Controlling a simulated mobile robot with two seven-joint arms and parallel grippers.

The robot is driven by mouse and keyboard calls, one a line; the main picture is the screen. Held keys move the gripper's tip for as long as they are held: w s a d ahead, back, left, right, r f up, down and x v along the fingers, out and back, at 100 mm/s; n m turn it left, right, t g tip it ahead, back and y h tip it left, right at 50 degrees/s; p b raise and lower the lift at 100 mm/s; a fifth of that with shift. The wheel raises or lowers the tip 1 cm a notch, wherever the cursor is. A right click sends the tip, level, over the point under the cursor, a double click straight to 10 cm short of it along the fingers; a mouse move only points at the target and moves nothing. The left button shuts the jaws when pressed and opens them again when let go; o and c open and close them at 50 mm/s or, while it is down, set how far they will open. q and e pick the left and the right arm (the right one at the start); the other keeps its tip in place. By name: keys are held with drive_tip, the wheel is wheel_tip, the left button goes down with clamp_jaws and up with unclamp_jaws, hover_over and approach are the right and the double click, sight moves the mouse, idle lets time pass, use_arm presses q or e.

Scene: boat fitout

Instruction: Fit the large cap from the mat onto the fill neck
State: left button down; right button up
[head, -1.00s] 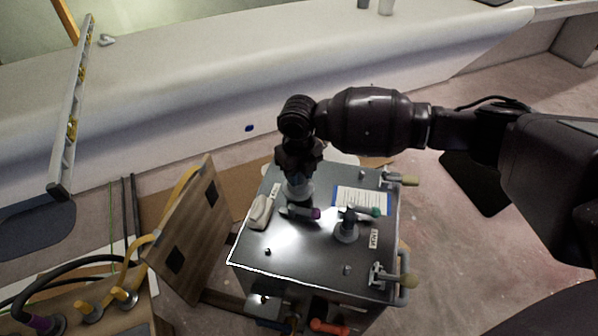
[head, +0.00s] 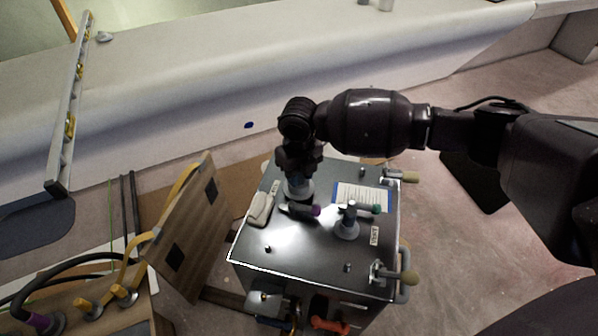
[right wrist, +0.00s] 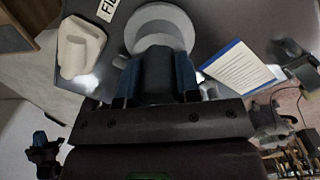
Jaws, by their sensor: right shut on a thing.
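My right gripper (head: 298,184) points down over the back left of the dark metal tank top, at the fill neck (head: 299,194). In the right wrist view its fingers (right wrist: 158,88) are shut on a grey round piece, which looks like the large cap (right wrist: 160,42). The cap lies over the paler, wider round base of the neck (right wrist: 178,15). The gripper hides most of the cap and neck, so I cannot tell whether the cap is fully seated. A label starting "FIL" (right wrist: 107,9) is beside it. My left gripper is not in view.
A purple-ended lever (head: 315,211) lies close in front of the gripper. A second neck with a green-ended lever (head: 347,228) stands to the right. A wooden panel (head: 190,232) leans left of the tank.

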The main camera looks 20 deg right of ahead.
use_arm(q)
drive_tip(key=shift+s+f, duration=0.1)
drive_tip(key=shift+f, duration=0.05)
use_arm(e)
drive_tip(key=shift+f, duration=0.6)
idle(0.4)
drive_tip(key=o, duration=1.6)
drive_tip(key=shift+r, duration=0.1)
drive_tip(key=shift+r+p, duration=1.65)
drive_tip(key=shift+r, duration=2.6)
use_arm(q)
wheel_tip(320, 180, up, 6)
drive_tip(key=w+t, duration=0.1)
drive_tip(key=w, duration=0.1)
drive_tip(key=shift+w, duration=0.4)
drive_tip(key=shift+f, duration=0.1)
use_arm(e)
drive_tip(key=shift+f, duration=0.1)
